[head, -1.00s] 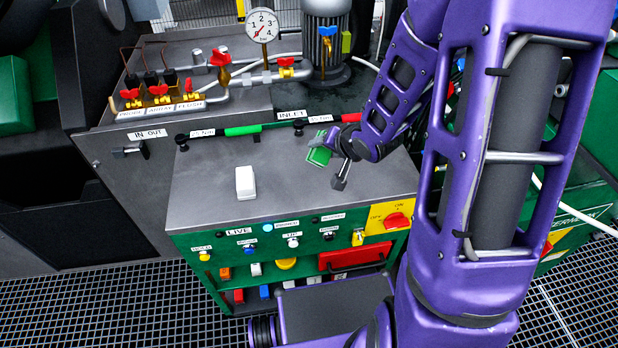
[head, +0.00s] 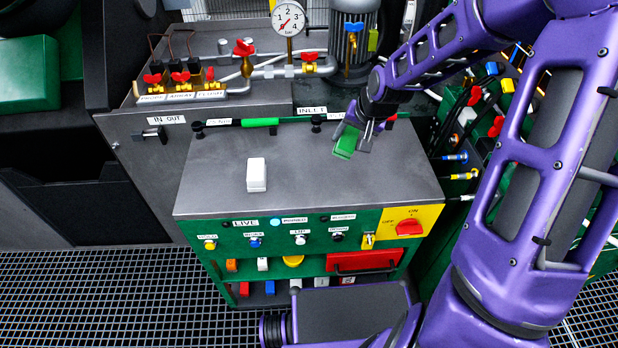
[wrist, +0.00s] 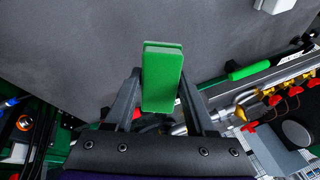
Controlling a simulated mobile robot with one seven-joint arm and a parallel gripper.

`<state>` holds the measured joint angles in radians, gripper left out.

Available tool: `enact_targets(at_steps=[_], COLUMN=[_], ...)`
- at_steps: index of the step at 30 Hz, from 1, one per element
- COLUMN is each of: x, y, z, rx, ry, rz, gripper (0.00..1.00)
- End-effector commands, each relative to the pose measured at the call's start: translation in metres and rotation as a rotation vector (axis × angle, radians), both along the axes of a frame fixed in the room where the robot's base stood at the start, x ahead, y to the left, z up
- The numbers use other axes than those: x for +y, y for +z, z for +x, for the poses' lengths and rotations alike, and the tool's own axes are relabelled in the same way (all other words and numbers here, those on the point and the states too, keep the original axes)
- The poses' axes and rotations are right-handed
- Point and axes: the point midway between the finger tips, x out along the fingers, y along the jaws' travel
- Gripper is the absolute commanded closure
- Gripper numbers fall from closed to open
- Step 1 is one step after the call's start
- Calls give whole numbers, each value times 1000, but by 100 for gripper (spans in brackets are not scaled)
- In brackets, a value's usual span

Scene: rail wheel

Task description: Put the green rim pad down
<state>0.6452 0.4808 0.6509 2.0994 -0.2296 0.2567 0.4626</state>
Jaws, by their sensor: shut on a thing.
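The green rim pad (head: 346,141) is a small green block over the back right part of the grey cabinet top (head: 300,190). My gripper (head: 355,138) points downward and is shut on it. In the wrist view the green rim pad (wrist: 162,85) sits between the two dark fingers of my gripper (wrist: 160,90), its far end reaching past the fingertips. Grey cabinet top lies beyond it in that view. I cannot tell whether the pad touches the top.
A white block (head: 256,174) stands left of centre on the cabinet top. A rail with a green sleeve (head: 260,122) runs along the back edge. Behind are red-handled valves (head: 181,77) and a gauge (head: 288,18). The front middle of the top is clear.

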Motion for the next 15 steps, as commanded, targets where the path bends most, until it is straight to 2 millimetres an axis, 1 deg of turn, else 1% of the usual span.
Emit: enact_targets(at_steps=[1,3,8,15], x=[7,13,33,76], y=[0,1,5,23], z=[3,4,3,-12], rx=[19,57,160,308], ry=[22,50,137,286], rz=[-13,-33,-92,-204], gripper=[100,100,100,100])
